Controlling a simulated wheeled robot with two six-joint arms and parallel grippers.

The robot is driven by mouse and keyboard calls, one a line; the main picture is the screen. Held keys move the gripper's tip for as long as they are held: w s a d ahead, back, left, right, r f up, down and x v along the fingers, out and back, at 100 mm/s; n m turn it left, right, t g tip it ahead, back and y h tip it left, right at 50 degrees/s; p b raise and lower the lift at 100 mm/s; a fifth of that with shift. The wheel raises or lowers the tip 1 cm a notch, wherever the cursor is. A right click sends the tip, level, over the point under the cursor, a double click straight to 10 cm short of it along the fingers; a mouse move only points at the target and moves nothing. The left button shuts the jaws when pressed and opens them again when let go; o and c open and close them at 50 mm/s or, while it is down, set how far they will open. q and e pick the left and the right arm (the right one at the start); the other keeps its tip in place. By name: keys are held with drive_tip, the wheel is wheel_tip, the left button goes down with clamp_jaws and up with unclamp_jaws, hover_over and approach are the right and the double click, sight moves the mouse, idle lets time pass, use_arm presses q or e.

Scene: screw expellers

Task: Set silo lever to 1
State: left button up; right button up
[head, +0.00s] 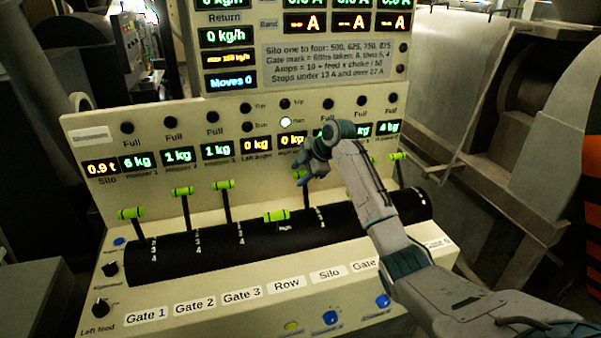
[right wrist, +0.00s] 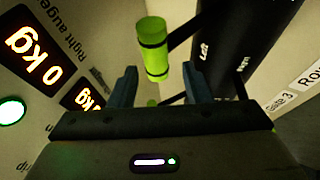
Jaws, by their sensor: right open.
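The silo lever is a dark stalk with a lime-green crossbar handle (head: 299,176). It stands up from the black drum above the Silo label (head: 327,274), partly hidden by my right gripper. My right gripper (head: 306,178) is at this handle. In the right wrist view the green handle (right wrist: 152,50) shows just ahead of the gap between the two open fingers (right wrist: 160,82); I see no grip on it. The scale marks beside this lever are hidden or too small to read. My left gripper is out of view.
The row lever's handle (head: 276,216) lies low just left of the silo lever. Gate levers stand at left (head: 131,213), (head: 182,191), (head: 222,186), and another at far right (head: 398,156). The black drum (head: 190,252) spans the panel. My right arm covers the labels at right.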

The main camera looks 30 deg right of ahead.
drive_tip(key=shift+s+d+r, duration=0.15)
drive_tip(key=shift+r, duration=0.1)
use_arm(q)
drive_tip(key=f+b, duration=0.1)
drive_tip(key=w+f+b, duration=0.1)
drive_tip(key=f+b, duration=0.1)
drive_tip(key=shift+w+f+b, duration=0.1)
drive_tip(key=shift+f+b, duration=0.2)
use_arm(e)
drive_tip(key=v, duration=1)
drive_tip(key=shift+s, duration=0.1)
